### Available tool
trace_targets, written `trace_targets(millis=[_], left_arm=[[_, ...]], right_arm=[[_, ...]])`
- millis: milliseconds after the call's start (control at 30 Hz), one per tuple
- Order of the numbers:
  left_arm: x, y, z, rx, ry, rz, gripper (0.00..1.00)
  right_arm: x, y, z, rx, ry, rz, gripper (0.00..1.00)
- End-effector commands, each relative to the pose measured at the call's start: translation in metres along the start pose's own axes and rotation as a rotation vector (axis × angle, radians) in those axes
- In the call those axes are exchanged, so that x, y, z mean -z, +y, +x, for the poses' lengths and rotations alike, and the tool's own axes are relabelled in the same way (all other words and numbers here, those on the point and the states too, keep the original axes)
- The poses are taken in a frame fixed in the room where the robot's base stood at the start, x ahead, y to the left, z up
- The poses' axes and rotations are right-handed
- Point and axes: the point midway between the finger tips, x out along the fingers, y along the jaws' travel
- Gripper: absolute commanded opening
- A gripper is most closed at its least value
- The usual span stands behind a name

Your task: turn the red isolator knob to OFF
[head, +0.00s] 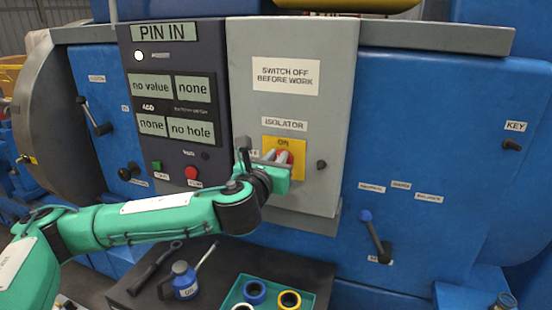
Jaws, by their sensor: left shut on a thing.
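The red isolator knob (284,157) sits on a yellow plate (298,146) on the grey isolator box (333,110). The word above the knob reads ON; the rest of the plate is partly covered. My left gripper (277,158) is at the knob, shut on it, with its arm reaching in from the left. The gripper hides much of the knob, so its exact angle is hard to tell. My right gripper is not in view.
A dark panel (213,90) with displays and green and red buttons adjoins the box on the left. Below, a dark bench holds a blue oil can (184,281) and a green tray (318,301) with rings. A blue-knobbed lever (374,236) is at right.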

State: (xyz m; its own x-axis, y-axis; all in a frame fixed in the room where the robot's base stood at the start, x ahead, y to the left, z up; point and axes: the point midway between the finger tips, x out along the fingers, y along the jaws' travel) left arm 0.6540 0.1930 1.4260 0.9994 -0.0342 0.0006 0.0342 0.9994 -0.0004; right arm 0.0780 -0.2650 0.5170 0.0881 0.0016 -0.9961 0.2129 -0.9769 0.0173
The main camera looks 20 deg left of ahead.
Motion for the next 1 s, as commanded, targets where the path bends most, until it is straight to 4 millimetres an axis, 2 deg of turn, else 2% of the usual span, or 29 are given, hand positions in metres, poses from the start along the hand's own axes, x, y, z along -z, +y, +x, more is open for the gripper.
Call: trace_targets(millis=[367, 1000], left_arm=[[0.003, 0.003, 0.0, -0.001, 0.002, -0.107, 0.0], [0.009, 0.017, 0.001, -0.001, 0.002, -0.681, 0.0]], right_arm=[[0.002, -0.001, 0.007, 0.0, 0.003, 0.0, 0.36], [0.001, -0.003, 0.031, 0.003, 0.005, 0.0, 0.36]])
